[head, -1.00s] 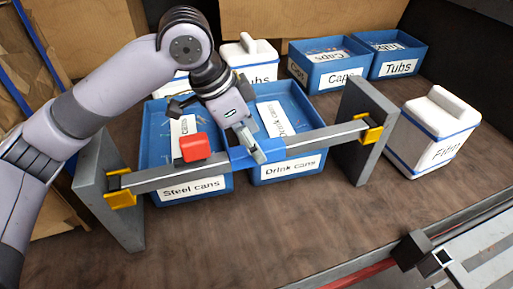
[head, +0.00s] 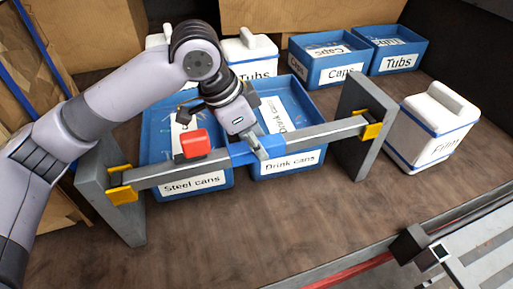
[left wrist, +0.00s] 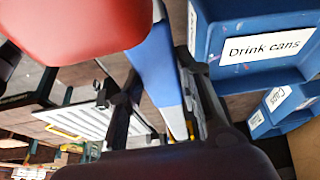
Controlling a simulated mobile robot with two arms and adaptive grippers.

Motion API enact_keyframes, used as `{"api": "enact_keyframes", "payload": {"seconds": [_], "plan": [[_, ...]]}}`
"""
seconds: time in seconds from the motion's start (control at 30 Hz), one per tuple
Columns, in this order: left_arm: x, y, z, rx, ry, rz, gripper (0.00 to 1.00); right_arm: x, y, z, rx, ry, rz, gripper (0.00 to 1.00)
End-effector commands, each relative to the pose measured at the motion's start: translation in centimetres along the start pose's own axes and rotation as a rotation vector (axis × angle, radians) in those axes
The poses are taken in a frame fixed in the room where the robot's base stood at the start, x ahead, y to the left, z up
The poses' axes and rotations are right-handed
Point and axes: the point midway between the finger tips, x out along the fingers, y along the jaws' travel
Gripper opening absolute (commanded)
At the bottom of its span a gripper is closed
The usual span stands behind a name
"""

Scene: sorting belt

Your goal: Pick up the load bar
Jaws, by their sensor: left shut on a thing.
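The load bar (head: 316,133) is a long grey bar with a blue middle section (head: 243,152). It spans two upright grey stands, and its ends sit at yellow brackets (head: 121,187) (head: 373,130). A red block (head: 194,143) stands on the bar left of the blue section. My left gripper (head: 255,145) is shut on the blue section from above. The left wrist view shows the blue section (left wrist: 158,70) between the dark fingers, with the red block (left wrist: 75,25) close by. Whether the bar has lifted off the brackets is too small to tell. My right gripper is out of view.
Blue bins labelled Steel cans (head: 150,190) and Drink cans (head: 290,161) stand behind and below the bar. More blue bins, Caps (head: 329,62) and Tubs (head: 397,52), are at the back. A white Film container (head: 432,128) stands right of the right stand (head: 357,150).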

Motion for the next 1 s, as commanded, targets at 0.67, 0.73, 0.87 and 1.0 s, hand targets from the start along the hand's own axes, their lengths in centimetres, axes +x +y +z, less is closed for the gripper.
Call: {"api": "enact_keyframes", "payload": {"seconds": [0.67, 0.73, 0.87, 1.0], "plan": [[-0.04, 0.01, -0.01, 0.001, 0.000, 0.000, 0.00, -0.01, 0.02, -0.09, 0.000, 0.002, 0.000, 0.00], [-0.29, -0.03, -0.22, 0.002, 0.007, -0.003, 0.00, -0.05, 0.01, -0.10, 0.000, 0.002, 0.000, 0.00], [-0.28, -0.03, -0.21, 0.002, 0.007, -0.003, 0.00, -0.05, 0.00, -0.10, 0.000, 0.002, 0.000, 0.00], [-0.42, -0.05, -0.28, 0.002, 0.007, -0.003, 0.00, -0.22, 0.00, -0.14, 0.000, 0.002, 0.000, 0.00]]}}
